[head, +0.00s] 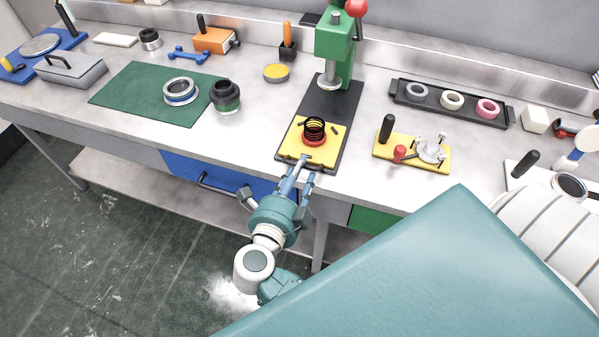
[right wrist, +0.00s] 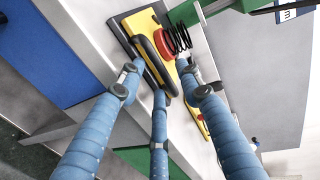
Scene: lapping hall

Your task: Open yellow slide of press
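The green press (head: 333,45) stands at the back of the bench on a black base plate (head: 332,100). Its yellow slide (head: 291,149) is at the front end of that plate, carrying a red ring (head: 314,139) with a black coil spring (head: 315,126) on it; the spring also shows in the right wrist view (right wrist: 178,40). A black bar handle (right wrist: 152,58) is on the slide's front. My right gripper (head: 300,172) is at this handle, its fingers spread apart around it; contact is unclear. My left gripper is out of view.
A green mat (head: 135,88) with rings lies left of the press. A yellow fixture plate (head: 385,152) with a clamp and a black tray (head: 430,108) of rings are to the right. A blue drawer (head: 215,178) is below the bench edge.

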